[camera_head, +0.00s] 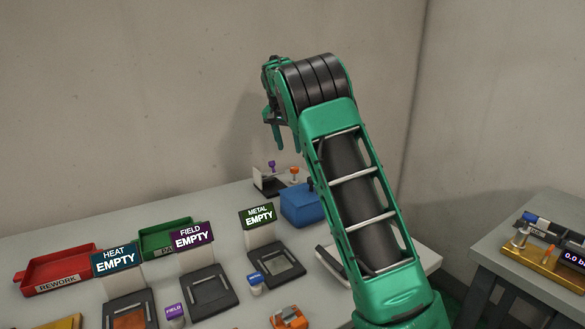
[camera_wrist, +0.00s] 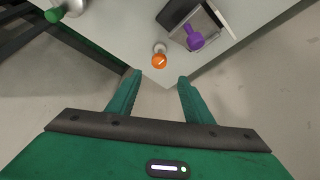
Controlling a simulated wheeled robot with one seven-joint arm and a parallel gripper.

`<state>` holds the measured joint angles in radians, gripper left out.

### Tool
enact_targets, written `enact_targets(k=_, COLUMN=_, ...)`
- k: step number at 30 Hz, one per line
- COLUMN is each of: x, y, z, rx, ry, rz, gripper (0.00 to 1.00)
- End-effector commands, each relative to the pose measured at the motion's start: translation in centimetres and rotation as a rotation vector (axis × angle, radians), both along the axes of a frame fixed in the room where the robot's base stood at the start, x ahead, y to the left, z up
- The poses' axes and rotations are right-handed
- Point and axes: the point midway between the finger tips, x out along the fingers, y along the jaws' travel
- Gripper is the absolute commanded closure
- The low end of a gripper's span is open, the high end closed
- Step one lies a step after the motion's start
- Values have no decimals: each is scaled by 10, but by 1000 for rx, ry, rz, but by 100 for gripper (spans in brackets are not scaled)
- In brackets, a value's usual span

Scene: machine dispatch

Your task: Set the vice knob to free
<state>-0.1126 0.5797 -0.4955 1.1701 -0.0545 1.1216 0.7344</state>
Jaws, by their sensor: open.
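My gripper (camera_head: 274,147) is open and empty, above the back of the table. In the wrist view its green fingers (camera_wrist: 158,78) point toward a table corner, one on each side of a small orange knob (camera_wrist: 159,60). The knob has a white line on top and stands apart from the fingers. The orange knob also shows in the head view (camera_head: 294,170). Beside it is a purple handle (camera_wrist: 195,40) on a dark and metal fixture, seen also in the head view (camera_head: 272,165). No label on the knob is readable, and I cannot tell which part is the vice.
A blue box (camera_head: 301,204) stands in front of the knob. Signs reading HEAT (camera_head: 117,258), FIELD (camera_head: 192,236) and METAL (camera_head: 258,216) say EMPTY. A red tray (camera_head: 60,268) is at left.

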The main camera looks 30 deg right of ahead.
Motion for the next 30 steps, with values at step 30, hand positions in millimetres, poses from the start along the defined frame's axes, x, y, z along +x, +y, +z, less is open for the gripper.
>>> enact_targets(k=30, x=21, y=-34, z=-95, rx=2, ry=2, rz=-1, gripper=54)
